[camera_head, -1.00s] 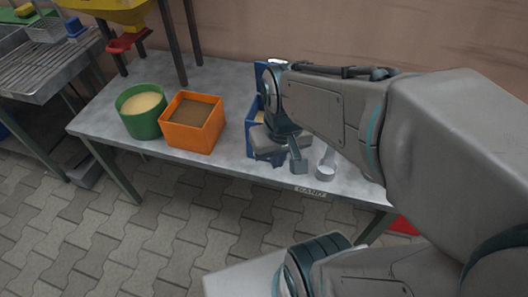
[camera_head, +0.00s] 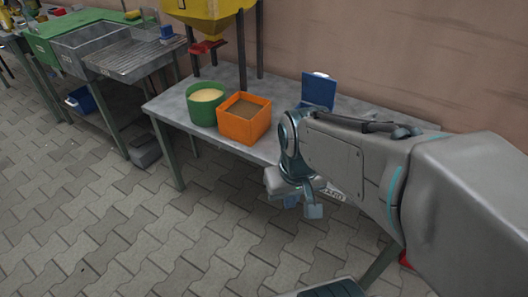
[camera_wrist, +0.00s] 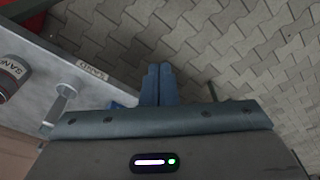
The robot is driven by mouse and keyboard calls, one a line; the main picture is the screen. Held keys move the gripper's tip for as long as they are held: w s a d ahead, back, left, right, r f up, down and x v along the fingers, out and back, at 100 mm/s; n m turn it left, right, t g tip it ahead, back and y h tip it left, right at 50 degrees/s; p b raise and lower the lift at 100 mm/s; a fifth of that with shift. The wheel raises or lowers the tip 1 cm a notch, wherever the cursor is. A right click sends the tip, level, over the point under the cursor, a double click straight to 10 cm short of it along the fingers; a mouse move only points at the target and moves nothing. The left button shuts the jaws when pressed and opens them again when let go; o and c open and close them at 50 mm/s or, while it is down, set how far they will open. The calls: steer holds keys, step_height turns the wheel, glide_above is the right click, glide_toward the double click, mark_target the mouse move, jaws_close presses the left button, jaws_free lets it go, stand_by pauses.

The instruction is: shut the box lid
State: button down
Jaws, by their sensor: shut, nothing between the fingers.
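The blue box lid (camera_head: 318,90) stands upright near the back of the table in the head view, so the box is open. In the head view my wrist is in front of the table's front edge, apart from the lid.
A green tub (camera_head: 206,104) and an orange bin (camera_head: 244,118) stand left on the grey table (camera_head: 172,108). A yellow hopper (camera_head: 212,14) is behind them. In the wrist view, a scoop (camera_wrist: 62,98) and a jar (camera_wrist: 12,76) lie left of my gripper. Paved floor is open in front.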

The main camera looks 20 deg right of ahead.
step_height(320, 180, up, 20)
steer(key=t+p, duration=0.1)
steer(key=p, duration=1.6)
steer(key=shift+w+a+p, duration=0.15)
steer(key=shift+a+p, duration=0.2)
steer(key=shift+p, duration=0.05)
steer(key=c, duration=1.8)
jaws_free()
steer(key=shift+s+r+p, duration=0.2)
steer(key=shift+r+p, duration=0.1)
steer(key=o, duration=0.4)
steer(key=shift+s+d, duration=0.1)
steer(key=shift+o, duration=0.2)
steer(key=shift+f, duration=0.2)
